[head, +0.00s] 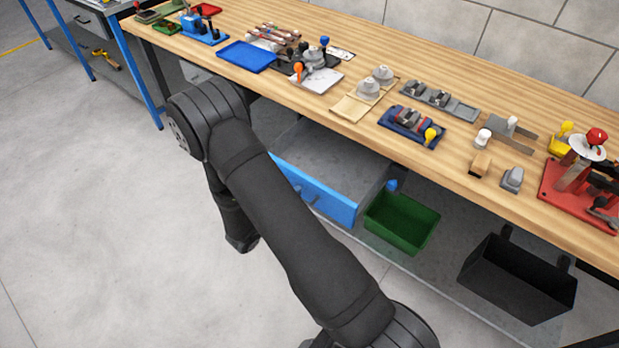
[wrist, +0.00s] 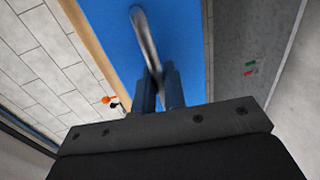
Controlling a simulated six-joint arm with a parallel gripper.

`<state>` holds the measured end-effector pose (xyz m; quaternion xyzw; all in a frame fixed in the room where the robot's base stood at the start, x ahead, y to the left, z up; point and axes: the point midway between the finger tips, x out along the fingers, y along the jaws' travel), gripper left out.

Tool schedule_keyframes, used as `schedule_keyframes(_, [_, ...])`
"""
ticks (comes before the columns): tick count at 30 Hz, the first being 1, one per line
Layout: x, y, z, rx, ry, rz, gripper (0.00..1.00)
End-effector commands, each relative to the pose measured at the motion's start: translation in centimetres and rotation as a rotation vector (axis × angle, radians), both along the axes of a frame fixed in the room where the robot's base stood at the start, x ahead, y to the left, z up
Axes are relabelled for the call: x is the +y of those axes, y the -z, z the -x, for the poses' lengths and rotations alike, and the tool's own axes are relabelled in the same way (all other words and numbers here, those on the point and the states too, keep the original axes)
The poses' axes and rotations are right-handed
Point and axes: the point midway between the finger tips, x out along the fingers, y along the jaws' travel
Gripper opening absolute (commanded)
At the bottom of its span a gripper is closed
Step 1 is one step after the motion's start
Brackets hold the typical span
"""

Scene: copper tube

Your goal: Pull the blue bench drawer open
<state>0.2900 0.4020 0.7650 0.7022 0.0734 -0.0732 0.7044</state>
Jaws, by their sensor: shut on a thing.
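The blue drawer front (head: 335,203) is under the wooden bench in the head view. It stands out from below the bench edge, with the drawer's grey body (head: 335,150) showing behind it. Its handle (head: 309,196) is partly covered by my arm. In the wrist view the blue front (wrist: 100,25) fills the middle and the grey bar handle (wrist: 143,32) runs down to my gripper (wrist: 159,82). The two fingers are closed around the lower end of the handle. In the head view my gripper is hidden behind my arm.
A green bin (head: 402,222) stands right of the drawer on the lower shelf (head: 440,270), and a black bin (head: 517,278) farther right. The wooden bench top (head: 360,60) above carries many small parts and fixtures. The floor (head: 100,220) at left is clear.

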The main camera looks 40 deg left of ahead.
Motion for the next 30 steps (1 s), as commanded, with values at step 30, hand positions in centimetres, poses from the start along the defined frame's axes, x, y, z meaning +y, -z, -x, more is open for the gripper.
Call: schedule_keyframes(30, [0.1,-0.1,5.8,-0.001,0.000,-0.001,0.25])
